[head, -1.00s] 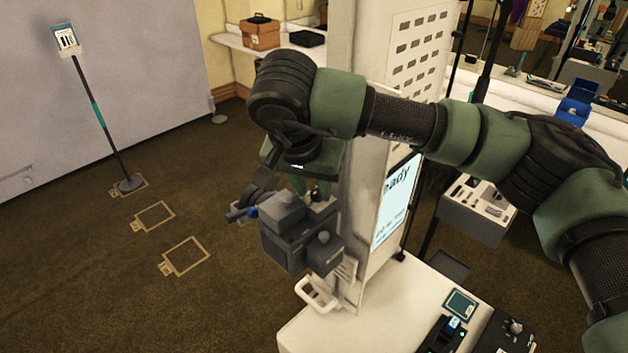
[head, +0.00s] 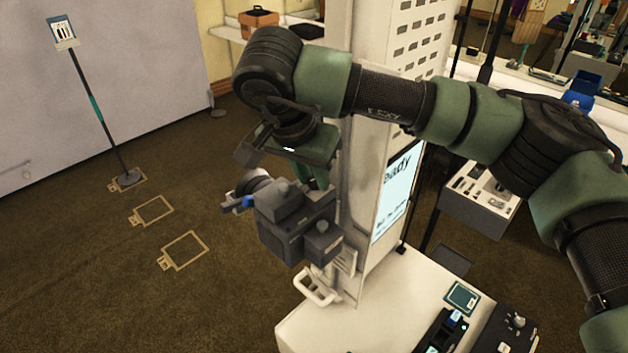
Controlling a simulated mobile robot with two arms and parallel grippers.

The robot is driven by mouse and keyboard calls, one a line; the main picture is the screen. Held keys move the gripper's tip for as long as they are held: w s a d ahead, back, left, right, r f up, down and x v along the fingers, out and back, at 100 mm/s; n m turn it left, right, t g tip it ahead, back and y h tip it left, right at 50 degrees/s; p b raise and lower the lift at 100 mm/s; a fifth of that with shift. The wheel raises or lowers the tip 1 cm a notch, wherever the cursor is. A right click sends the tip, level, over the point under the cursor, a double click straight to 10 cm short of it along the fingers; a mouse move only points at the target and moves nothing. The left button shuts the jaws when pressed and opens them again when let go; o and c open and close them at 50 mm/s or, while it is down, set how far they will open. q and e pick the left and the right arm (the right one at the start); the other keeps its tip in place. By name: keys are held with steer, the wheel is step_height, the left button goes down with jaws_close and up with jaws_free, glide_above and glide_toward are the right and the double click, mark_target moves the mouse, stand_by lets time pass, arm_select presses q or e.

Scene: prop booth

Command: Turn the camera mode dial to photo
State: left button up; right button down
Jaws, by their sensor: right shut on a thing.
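The dark grey camera (head: 285,225) is mounted on the side of the tall white kiosk column, with its lens part (head: 252,183) and a small blue piece on its left side. My right gripper (head: 319,184) comes down from above at the camera's far upper right. Its green fingers are shut at the top of the camera, on what appears to be the mode dial. The dial itself is hidden by the fingers and camera body, so its setting cannot be read. My left gripper is not in view.
The white column (head: 372,60) with a lit screen (head: 397,192) stands right beside the camera. A white handle (head: 317,290) and a white counter (head: 375,310) with devices are below. A sign on a pole (head: 97,105) stands left; the brown floor there is mostly open.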

steer(key=shift+a+m+h+b, duration=0.15)
steer(key=shift+m+h+b, duration=0.15)
steer(key=shift+m+b, duration=0.45)
steer(key=m+g, duration=0.1)
steer(key=m, duration=0.2)
steer(key=shift+w+h+b, duration=0.1)
steer(key=shift+h+b, duration=0.2)
steer(key=shift+b, duration=0.1)
steer(key=shift+w+r+m+g, duration=0.15)
steer(key=shift+m+g, duration=0.35)
steer(key=shift+m, duration=0.75)
steer(key=shift+a+r+m+g+h+p, duration=0.1)
steer(key=shift+m+g+h+p, duration=0.35)
steer(key=shift+m, duration=0.85)
steer(key=shift+w, duration=0.1)
steer(key=c, duration=1.5)
jaws_free()
steer(key=shift+a, duration=0.2)
